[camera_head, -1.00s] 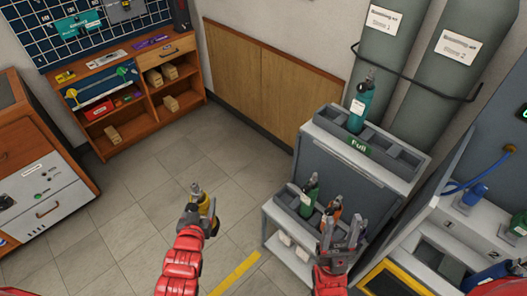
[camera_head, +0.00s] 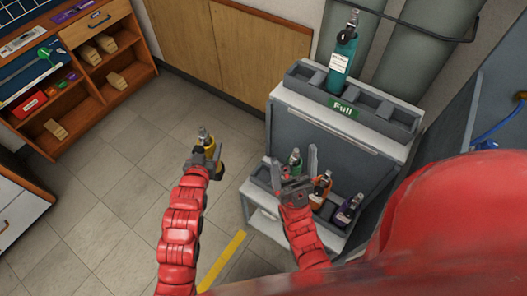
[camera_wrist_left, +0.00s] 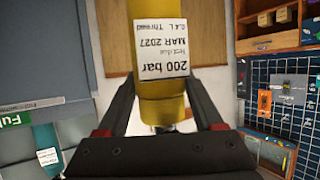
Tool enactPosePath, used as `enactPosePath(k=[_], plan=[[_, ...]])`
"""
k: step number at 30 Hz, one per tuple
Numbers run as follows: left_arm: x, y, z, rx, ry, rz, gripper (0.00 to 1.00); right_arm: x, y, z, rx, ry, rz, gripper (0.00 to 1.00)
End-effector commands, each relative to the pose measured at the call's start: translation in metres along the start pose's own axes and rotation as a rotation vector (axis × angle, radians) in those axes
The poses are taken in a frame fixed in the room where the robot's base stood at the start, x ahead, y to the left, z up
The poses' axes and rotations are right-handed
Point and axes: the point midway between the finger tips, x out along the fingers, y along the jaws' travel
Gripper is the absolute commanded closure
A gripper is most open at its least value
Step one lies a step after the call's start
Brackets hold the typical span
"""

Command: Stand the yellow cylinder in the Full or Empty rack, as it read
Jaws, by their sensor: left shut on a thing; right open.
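My left gripper (camera_head: 204,166) is shut on the yellow cylinder (camera_head: 210,147) and holds it upright above the floor, left of the rack. In the left wrist view the yellow cylinder (camera_wrist_left: 158,105) has a white label, upside down, reading "200 bar", "MAR 2027". My right gripper (camera_head: 293,168) is open before the lower tier.
Large grey-green cylinders (camera_head: 432,40) stand behind the rack. A wooden shelf unit (camera_head: 100,60) is at the upper left. A yellow floor stripe (camera_head: 222,262) runs left of the rack. Tiled floor (camera_head: 120,215) is clear at left. My red arm blocks the lower right.

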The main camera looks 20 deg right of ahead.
Motion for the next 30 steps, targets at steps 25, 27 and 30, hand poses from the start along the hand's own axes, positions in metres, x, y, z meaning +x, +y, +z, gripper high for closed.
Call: enactPosePath(k=[25,27,30], plan=[[0.078,0.172,0.034,0.121,0.008,0.308,1.0,-0.072,-0.004,0.012,0.0,0.0,0.0,0.15],[0.079,0.172,0.036,0.121,0.008,0.308,1.0,-0.073,-0.004,0.012,0.0,0.0,0.0,0.15],[0.081,0.172,0.04,0.121,0.008,0.308,1.0,-0.074,-0.004,0.013,0.0,0.0,0.0,0.15]])
